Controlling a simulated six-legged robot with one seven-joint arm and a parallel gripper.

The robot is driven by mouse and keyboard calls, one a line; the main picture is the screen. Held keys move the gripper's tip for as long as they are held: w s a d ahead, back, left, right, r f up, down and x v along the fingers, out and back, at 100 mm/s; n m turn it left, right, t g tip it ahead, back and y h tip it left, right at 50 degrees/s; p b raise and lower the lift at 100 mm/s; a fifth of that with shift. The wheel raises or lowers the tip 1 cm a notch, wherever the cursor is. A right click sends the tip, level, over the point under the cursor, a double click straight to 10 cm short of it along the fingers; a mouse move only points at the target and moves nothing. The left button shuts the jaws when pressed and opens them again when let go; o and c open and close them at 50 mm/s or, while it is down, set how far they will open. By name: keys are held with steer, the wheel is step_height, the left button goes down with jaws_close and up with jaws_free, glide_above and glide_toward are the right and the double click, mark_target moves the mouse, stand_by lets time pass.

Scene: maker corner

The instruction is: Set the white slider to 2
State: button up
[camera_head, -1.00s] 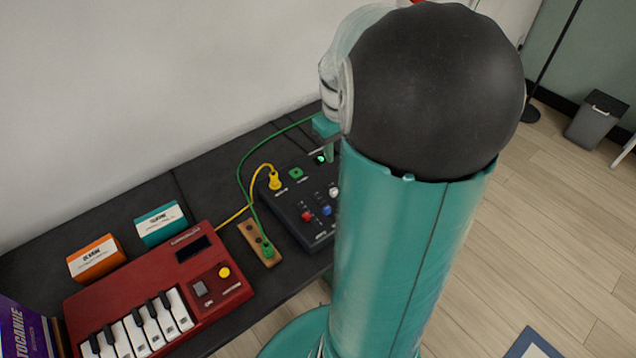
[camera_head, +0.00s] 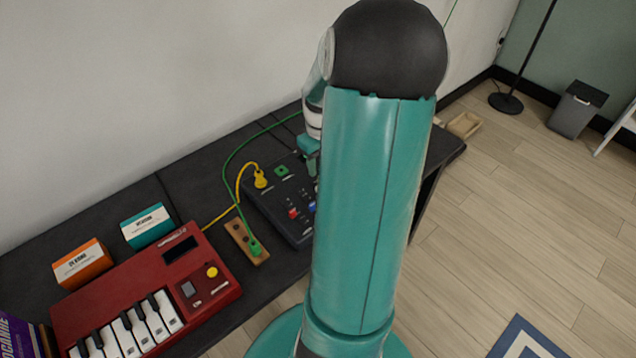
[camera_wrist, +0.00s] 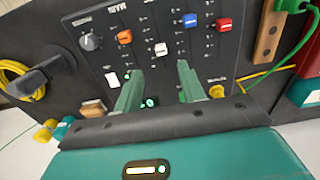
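The white slider (camera_wrist: 161,49) is a small white cap on a dark panel (camera_wrist: 140,58) in the wrist view. It sits between an orange slider (camera_wrist: 124,37) and a blue slider (camera_wrist: 190,19), with a red slider (camera_wrist: 224,24) further right. My gripper (camera_wrist: 160,68) is open. Its two green fingers point at the panel, and the white slider shows just beyond the gap between their tips, apart from them. In the head view the panel (camera_head: 268,212) is partly hidden by my arm, which also hides the white slider. The scale numbers are too small to read.
A grey knob (camera_wrist: 90,42), a white switch (camera_wrist: 112,80) and a yellow plug (camera_head: 260,180) are on the panel. Green and yellow cables run by a wooden socket block (camera_head: 236,236). A red keyboard (camera_head: 215,290) and orange (camera_head: 83,264) and teal (camera_head: 147,226) boxes stand left.

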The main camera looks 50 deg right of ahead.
step_height(320, 180, down, 9)
steer(key=shift+w+a+r, duration=0.1)
steer(key=shift+r, duration=0.05)
steer(key=shift+c, duration=0.2)
jaws_close()
